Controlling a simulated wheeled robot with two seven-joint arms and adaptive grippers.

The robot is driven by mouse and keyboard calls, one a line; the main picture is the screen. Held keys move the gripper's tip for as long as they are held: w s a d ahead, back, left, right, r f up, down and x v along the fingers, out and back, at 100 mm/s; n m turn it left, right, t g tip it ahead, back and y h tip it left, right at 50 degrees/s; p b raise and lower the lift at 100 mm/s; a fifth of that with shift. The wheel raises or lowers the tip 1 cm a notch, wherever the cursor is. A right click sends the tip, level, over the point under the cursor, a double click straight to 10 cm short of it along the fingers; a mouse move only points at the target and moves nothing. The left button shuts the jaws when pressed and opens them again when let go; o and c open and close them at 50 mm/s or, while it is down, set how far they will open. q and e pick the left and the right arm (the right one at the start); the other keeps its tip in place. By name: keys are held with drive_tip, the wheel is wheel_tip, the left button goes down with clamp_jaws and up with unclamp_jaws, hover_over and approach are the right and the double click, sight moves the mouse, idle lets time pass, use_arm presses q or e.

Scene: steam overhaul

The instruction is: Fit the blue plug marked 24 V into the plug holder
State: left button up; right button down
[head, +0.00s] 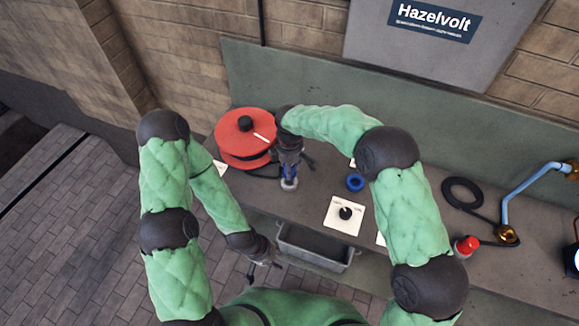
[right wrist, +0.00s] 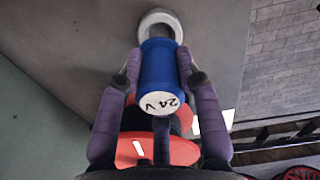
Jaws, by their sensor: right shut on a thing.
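The blue plug marked 24 V (right wrist: 158,75) is between the two purple fingers of my right gripper (right wrist: 157,82), its white labelled end facing the camera. Its far end overlaps the pale round plug holder (right wrist: 150,20); I cannot tell whether it is inside the opening or just short of it. In the head view my right gripper (head: 290,168) points down over the bench, with the blue plug (head: 290,171) showing right above the plug holder (head: 289,185). My left gripper (head: 264,263) hangs in front of the bench edge, its fingers apart and empty.
A red reel (head: 240,135) stands left of the plug holder. A blue ring (head: 355,183), a white dial plate (head: 344,214), a red button (head: 466,245) and a blue lamp arm (head: 525,190) are to the right. A grey bin (head: 315,250) sits below the bench (head: 315,195).

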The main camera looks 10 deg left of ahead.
drive_tip(key=shift+f+b, duration=1.35)
drive_tip(key=shift+f, duration=1.1)
drive_tip(key=c, duration=0.8)
unclamp_jaws()
drive_tip(key=shift+o, duration=0.2)
drive_tip(key=shift+r, duration=0.1)
wheel_tip(320, 180, up, 12)
drive_tip(key=shift+f, duration=0.1)
